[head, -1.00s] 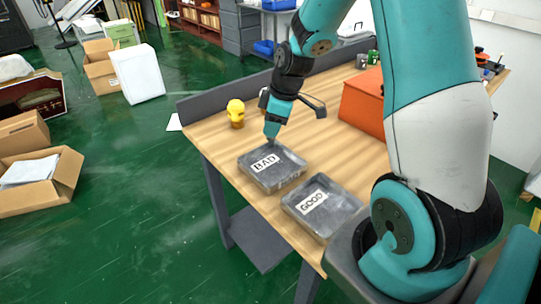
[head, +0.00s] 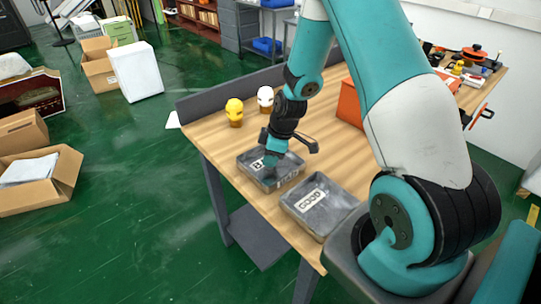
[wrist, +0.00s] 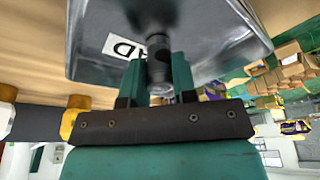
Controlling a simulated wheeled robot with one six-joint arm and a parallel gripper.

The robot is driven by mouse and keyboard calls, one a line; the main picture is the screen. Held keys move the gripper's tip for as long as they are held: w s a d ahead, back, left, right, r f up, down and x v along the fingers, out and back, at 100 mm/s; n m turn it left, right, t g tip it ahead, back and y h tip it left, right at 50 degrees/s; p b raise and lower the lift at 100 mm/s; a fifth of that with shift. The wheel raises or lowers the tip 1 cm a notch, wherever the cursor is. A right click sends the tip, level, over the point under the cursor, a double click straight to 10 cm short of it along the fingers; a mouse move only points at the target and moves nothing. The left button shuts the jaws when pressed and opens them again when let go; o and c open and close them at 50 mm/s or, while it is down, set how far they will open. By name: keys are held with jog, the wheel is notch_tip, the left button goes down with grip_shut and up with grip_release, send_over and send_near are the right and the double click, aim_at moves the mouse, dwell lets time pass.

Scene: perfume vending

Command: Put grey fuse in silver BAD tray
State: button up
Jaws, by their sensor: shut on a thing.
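The silver BAD tray (head: 291,168) lies on the wooden table, its label partly covered by my gripper (head: 269,178). In the wrist view the tray (wrist: 205,28) fills the top, with the end of its label showing. My gripper also shows in the wrist view (wrist: 158,74), shut on the grey fuse (wrist: 157,47), a dark grey cylinder. The fuse is over the tray, close to its floor; I cannot tell whether it touches. In the head view the fuse is hidden.
A GOOD tray (head: 336,213) lies just right of the BAD tray, nearer me. A yellow head figure (head: 235,112) and a white one (head: 265,98) stand behind. An orange box (head: 349,104) is at the back right. The table's left edge is close to the BAD tray.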

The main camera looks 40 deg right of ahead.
jog(key=o, duration=0.9)
jog(key=shift+d+r, duration=0.1)
jog(key=shift+r, duration=0.35)
jog(key=a+b+v, duration=0.1)
jog(key=b+v, duration=0.1)
jog(key=v, duration=0.9)
jog(key=s+a+r, duration=0.4)
jog(key=a+r, duration=0.4)
jog(key=a, duration=0.4)
jog(key=s+a+r+m+g+y, duration=0.1)
jog(key=s+a+r, duration=0.1)
jog(key=s+a, duration=0.4)
jog(key=s+a+r+m+g, duration=0.1)
jog(key=s+a+r, duration=0.2)
jog(key=s+a, duration=0.3)
jog(key=s, duration=0.4)
jog(key=shift+s+r+y, duration=0.15)
jog(key=shift+r+y, duration=0.05)
jog(key=shift+y, duration=0.2)
